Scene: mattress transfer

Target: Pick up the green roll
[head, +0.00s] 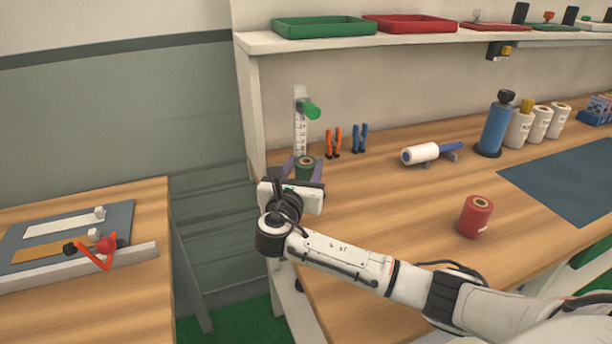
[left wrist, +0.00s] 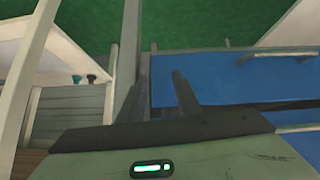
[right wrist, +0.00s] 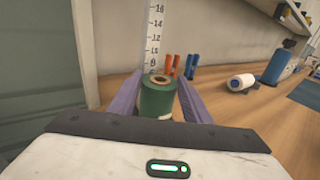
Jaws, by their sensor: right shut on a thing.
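The green roll (head: 305,168) is an upright spool with a tan core, near the left end of the wooden workbench. It also shows in the right wrist view (right wrist: 158,98), between the two purple fingers. My right gripper (head: 304,170) is shut on it, one finger on each side. Its lower part is hidden by the gripper body, so I cannot tell whether it touches the bench. My left gripper (left wrist: 162,95) shows only in the left wrist view, with its dark fingers apart and nothing between them.
A white ruler stand (head: 299,125) with a green knob rises just behind the roll. Orange pliers (head: 333,143) and blue pliers (head: 359,138) stand to its right. A red roll (head: 475,216) and a white roll (head: 420,154) are further right. A side table (head: 140,200) is left across a gap.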

